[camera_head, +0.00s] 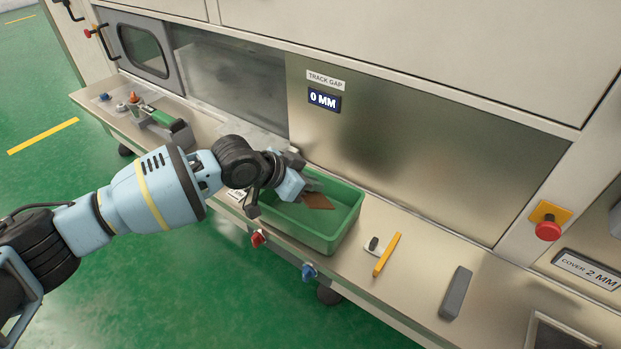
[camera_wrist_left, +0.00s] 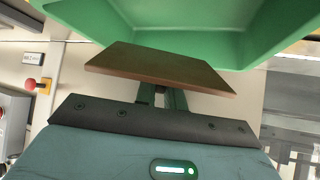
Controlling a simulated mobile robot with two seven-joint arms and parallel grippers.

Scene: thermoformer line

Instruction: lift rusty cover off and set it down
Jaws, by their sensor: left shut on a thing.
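The rusty cover is a flat brown plate (camera_head: 318,201), seen at the green bin in the head view. It also shows large in the left wrist view (camera_wrist_left: 160,67), held in front of the jaws with the bin beyond it. My left gripper (camera_head: 304,187) is shut on the plate's near edge. The green bin (camera_head: 335,241) stands on the steel ledge, and part of its inside is hidden by my left arm. From these views I cannot tell whether the plate touches the bin. My right gripper does not show.
A yellow bar (camera_head: 387,254), a small black-and-white piece (camera_head: 373,245) and a grey block (camera_head: 455,293) lie right of the bin. A red knob (camera_head: 258,239) and a blue knob (camera_head: 309,272) stick out below the ledge. A red button (camera_head: 548,228) is at right.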

